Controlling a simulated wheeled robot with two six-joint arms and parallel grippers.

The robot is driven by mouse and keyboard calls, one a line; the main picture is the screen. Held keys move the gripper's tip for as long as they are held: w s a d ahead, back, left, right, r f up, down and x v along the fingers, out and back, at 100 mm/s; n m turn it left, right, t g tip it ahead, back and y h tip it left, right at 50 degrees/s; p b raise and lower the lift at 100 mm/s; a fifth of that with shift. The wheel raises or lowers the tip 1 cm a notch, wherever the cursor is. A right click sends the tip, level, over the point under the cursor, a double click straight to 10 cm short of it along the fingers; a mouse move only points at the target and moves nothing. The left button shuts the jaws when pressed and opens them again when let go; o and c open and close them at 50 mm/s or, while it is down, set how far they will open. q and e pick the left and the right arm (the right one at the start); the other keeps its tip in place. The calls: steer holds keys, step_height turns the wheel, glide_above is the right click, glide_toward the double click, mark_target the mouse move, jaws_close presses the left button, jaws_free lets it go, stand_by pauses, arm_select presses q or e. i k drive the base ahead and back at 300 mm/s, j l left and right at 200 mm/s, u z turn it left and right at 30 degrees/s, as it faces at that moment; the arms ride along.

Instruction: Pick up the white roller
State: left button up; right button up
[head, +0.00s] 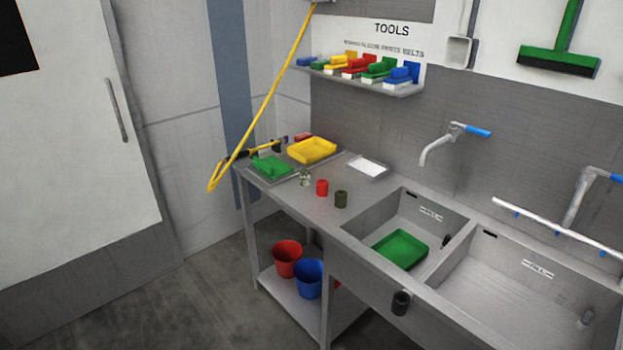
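I cannot pick out a white roller with certainty. A small pale, speckled piece (305,179) stands on the steel counter, left of a red cylinder (322,187) and a dark green cylinder (341,199). It is too small to tell whether it is the roller. A flat white rectangle (367,168) lies behind them. A long white bar (555,228) with blue fittings runs above the right basin. Neither of my grippers shows in the head view.
A green tray (400,249) lies in the left basin, beside the right basin (520,285). A yellow tray (312,150) and green tray (271,167) crowd the counter's far end. Red (287,259) and blue (309,279) buckets stand below. Floor at left is clear.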

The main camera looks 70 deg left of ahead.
mark_target(305, 177)
steer(key=u, duration=2.45)
